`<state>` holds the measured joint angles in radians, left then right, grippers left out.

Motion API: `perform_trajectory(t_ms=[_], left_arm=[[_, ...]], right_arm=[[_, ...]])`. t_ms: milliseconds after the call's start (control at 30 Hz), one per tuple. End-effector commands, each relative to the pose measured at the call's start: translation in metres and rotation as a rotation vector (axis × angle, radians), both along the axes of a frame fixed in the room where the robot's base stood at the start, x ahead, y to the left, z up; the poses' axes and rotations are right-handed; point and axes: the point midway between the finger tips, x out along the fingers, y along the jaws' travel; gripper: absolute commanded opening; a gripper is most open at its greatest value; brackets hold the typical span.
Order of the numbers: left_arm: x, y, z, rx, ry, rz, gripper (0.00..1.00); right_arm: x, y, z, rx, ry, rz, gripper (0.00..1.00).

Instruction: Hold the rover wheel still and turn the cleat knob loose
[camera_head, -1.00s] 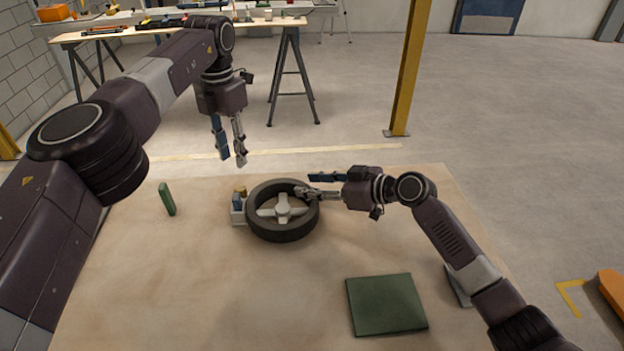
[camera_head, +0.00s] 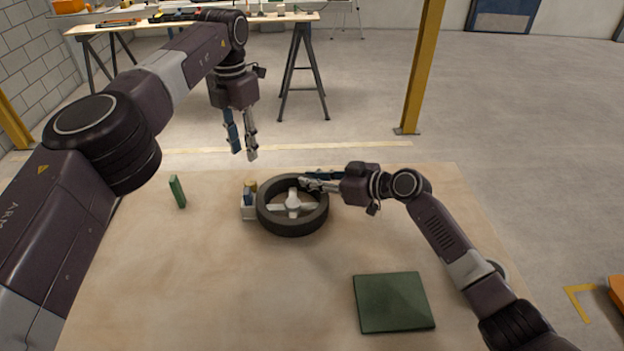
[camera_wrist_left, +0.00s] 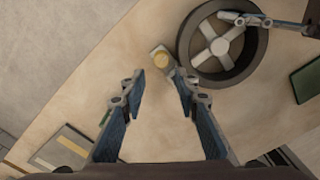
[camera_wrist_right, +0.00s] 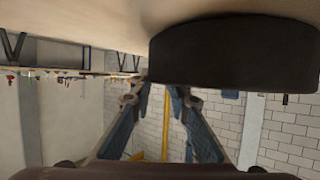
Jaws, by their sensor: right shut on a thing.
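The dark rover wheel (camera_head: 292,229) lies flat on the sandy bed, its pale spoked hub facing up. My right gripper (camera_head: 308,181) is shut on its rim at the far right side; in the right wrist view the dark tyre (camera_wrist_right: 235,55) fills the space past the fingertips. A pale cleat block (camera_head: 248,212) sits against the wheel's left side, with a yellow knob (camera_head: 251,186) on top. The knob also shows in the left wrist view (camera_wrist_left: 160,61), just beyond and between the open fingertips. My left gripper (camera_head: 244,156) is open and empty, fingers pointing down, above and apart from the knob.
A green square plate (camera_head: 393,302) lies at front right. A workbench (camera_head: 190,24) with tools and a yellow post (camera_head: 421,70) stand behind. The bed's front middle is clear.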

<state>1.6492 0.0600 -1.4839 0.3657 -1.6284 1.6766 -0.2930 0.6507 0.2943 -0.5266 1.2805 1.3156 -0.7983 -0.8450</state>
Motion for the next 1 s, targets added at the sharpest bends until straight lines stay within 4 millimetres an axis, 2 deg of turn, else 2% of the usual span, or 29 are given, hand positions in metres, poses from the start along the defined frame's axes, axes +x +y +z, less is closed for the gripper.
perform_trajectory(t_ms=[233, 367, 467, 767, 1000], left_arm=[[0.0, 0.0, 0.0, 0.002, -0.001, -0.011, 0.3], [-0.001, 0.0, -0.001, 0.018, -0.01, -0.12, 0.3], [-0.001, -0.001, -0.001, 0.046, -0.024, -0.302, 0.3], [-0.013, -0.005, -0.001, 0.19, -0.065, -1.077, 0.3], [-0.03, -0.012, 0.004, 0.335, -0.073, -1.673, 0.3]], right_arm=[[-0.001, 0.0, -0.001, -0.002, 0.002, 0.002, 0.0], [-0.001, 0.0, -0.002, -0.002, 0.002, 0.002, 0.0], [-0.001, 0.0, -0.002, -0.002, 0.002, 0.002, 0.0], [-0.001, 0.0, -0.002, -0.003, 0.003, 0.003, 0.0], [-0.001, 0.0, -0.002, -0.003, 0.003, 0.003, 0.0]])
